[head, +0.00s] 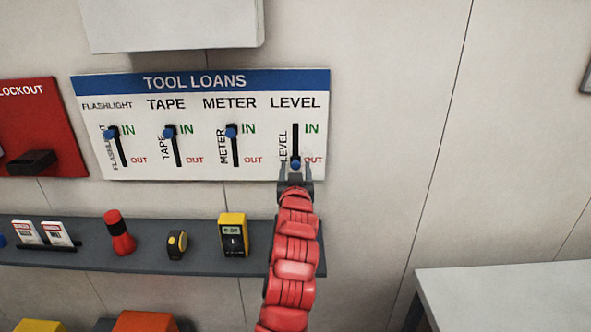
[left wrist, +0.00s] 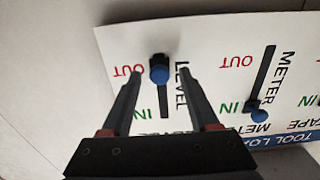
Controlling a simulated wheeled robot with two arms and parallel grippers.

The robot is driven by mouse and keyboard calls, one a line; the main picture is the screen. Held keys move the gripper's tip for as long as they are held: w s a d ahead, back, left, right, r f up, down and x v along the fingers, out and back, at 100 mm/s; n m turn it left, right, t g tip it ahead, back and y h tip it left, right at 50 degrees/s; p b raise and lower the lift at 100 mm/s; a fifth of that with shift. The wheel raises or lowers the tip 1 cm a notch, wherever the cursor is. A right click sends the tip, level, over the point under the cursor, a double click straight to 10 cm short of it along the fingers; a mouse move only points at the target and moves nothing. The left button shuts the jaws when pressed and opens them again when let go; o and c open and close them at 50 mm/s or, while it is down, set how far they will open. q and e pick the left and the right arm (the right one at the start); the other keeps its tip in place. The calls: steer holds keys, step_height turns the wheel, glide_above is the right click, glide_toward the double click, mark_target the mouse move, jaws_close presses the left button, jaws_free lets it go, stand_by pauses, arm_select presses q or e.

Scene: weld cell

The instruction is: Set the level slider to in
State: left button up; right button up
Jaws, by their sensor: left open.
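The tool loans board (head: 245,88) hangs on the wall with slots for flashlight, tape, meter and level. The level slider (head: 295,164) is a blue knob at the bottom of its slot, by OUT. In the left wrist view the level slider's blue knob (left wrist: 159,74) shows between the fingertips, at the OUT end. My left gripper (head: 296,172) is open, with one finger on each side of the knob. In the left wrist view my left gripper (left wrist: 160,75) shows a gap beside the knob. I cannot tell how deep the fingers reach. My right gripper is not in view.
The flashlight (head: 110,133), tape (head: 169,131) and meter (head: 232,131) sliders are up at IN. A grey shelf (head: 200,258) below holds a red flashlight (head: 119,233), a tape measure (head: 177,245) and a yellow meter (head: 233,235). The wall right of the board is clear.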

arm_select(q)
jaws_close()
stand_by(1.4)
